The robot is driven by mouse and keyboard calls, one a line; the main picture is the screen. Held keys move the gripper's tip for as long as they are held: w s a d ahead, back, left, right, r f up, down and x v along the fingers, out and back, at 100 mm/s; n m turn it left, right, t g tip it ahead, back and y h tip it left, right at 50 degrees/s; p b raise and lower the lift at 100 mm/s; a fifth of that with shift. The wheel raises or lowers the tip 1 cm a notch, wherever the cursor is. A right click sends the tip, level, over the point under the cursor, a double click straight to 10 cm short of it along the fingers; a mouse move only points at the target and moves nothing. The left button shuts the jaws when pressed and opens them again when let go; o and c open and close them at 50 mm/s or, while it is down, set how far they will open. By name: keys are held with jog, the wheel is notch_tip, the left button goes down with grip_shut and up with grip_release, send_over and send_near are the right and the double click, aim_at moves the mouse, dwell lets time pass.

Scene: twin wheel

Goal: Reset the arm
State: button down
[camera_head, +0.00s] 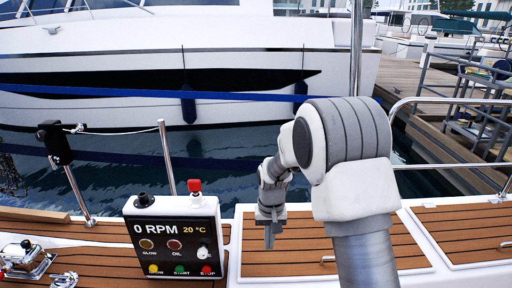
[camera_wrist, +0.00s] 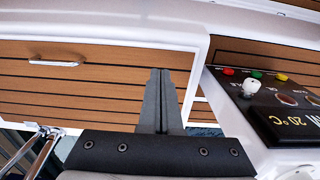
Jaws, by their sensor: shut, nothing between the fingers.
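My gripper (camera_head: 269,236) hangs pointing down over the wooden deck, just right of the control panel in the head view. In the wrist view my gripper (camera_wrist: 159,78) shows its two grey fingers pressed together with nothing between them. My arm is folded, with its elbow high on the right of the head view. The gripper appears apart from the panel and the deck.
A black and white control panel (camera_head: 173,240) reads 0 RPM and 20 °C, with a red-topped knob and several coloured buttons. Metal railings (camera_head: 167,158) stand left and right. Teak hatches (camera_head: 465,225) have metal handles. A white yacht (camera_head: 180,60) lies across the water.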

jog(key=s+d+r+t, duration=0.1)
jog(key=s+r, duration=0.1)
jog(key=r, duration=0.4)
jog(key=s+d+r, duration=0.2)
jog(key=r, duration=0.3)
jog(key=s+d+r+t, duration=0.25)
jog(key=s+r, duration=0.35)
jog(key=s, duration=0.5)
jog(key=s+d+r+t, duration=0.2)
jog(key=s+d+r, duration=0.2)
jog(key=s+r, duration=0.5)
notch_tip(320, 180, up, 11)
jog(key=s+p, duration=0.2)
jog(key=p, duration=1.1)
jog(key=shift+s+a+f, duration=0.15)
jog(key=shift+s, duration=0.1)
